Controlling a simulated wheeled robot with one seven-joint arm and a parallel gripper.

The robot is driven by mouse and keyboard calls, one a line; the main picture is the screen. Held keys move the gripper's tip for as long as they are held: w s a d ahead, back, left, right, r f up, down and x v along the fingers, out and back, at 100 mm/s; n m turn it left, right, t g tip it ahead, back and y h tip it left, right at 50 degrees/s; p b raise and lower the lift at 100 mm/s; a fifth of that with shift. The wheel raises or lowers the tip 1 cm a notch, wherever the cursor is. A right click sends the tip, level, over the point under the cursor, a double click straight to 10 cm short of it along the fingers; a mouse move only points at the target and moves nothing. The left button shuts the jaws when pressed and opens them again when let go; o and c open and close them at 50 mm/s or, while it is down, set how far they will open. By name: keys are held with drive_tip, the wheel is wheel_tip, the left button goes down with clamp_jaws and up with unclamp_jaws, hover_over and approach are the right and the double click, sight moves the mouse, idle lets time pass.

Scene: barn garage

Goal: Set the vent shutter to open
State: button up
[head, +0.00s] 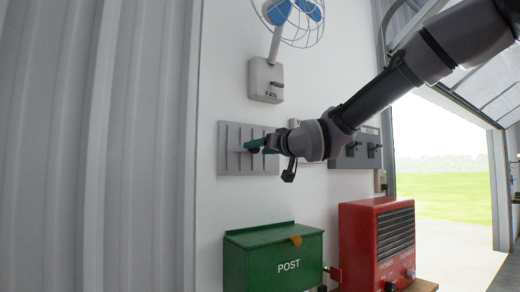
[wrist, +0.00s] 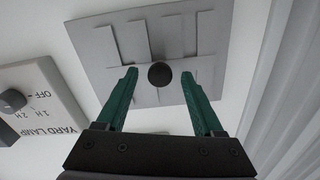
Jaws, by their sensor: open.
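The vent shutter (head: 230,160) is a grey panel with upright slats on the white wall. It fills the top middle of the wrist view (wrist: 95,45), where a round black knob (wrist: 159,75) stands out from it. My gripper (wrist: 160,72) is open, with one green finger on each side of the knob and a visible gap to each. I cannot tell how deep the fingertips reach along the knob. In the head view my gripper (head: 257,147) is in front of the panel's right half and hides part of it.
A yard lamp timer box (wrist: 38,100) with a knob is beside the panel. A fan switch box (head: 265,80) is above. A green post box (head: 272,258) and a red heater (head: 376,245) are below. Ribbed metal (head: 95,150) lines the left.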

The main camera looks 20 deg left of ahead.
clamp_jaws()
idle(1.4)
